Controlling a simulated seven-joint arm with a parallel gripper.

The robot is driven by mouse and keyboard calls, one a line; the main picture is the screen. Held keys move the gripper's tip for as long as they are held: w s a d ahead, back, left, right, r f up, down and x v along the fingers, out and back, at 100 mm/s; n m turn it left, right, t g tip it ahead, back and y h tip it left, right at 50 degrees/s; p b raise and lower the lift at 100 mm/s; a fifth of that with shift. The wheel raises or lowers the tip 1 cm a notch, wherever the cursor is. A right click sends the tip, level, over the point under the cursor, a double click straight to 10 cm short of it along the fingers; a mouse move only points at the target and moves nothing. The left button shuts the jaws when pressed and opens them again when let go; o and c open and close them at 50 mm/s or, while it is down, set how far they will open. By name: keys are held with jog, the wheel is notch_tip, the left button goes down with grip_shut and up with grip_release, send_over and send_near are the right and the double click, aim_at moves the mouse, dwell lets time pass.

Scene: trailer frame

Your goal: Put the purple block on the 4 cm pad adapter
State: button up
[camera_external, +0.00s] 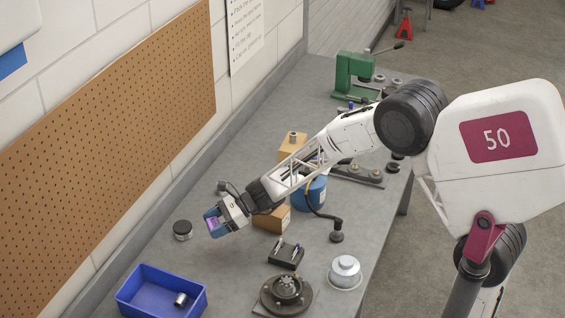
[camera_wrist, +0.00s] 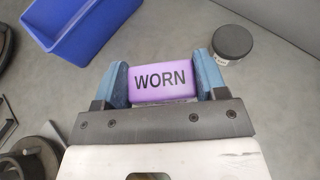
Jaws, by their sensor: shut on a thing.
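The purple block (camera_wrist: 163,81), marked "WORN", is held between the two blue fingers of my gripper (camera_wrist: 162,88) in the wrist view. In the external view my gripper (camera_external: 214,223) shows at the left middle of the bench, with the purple block (camera_external: 214,221) partly hidden by the fingers. Its height above the bench is hard to tell. A short black-topped round piece (camera_external: 182,229) stands on the bench just left of my gripper; it also shows at the upper right in the wrist view (camera_wrist: 233,40).
A blue bin (camera_external: 150,296) with a small metal cylinder stands at the front left. A hub on a disc (camera_external: 286,294), a silver round piece (camera_external: 344,272) and a dark block with pins (camera_external: 286,254) stand nearer the front. A blue container (camera_external: 309,192) and cardboard-coloured boxes stand beneath my arm.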

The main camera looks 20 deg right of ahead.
send_over(182, 226)
jog(key=shift+f, duration=0.65)
jog(key=shift+f, duration=0.1)
jog(key=shift+f, duration=1.65)
jog(key=shift+f, duration=0.15)
jog(key=o, duration=0.9)
jog(key=shift+o, duration=0.2)
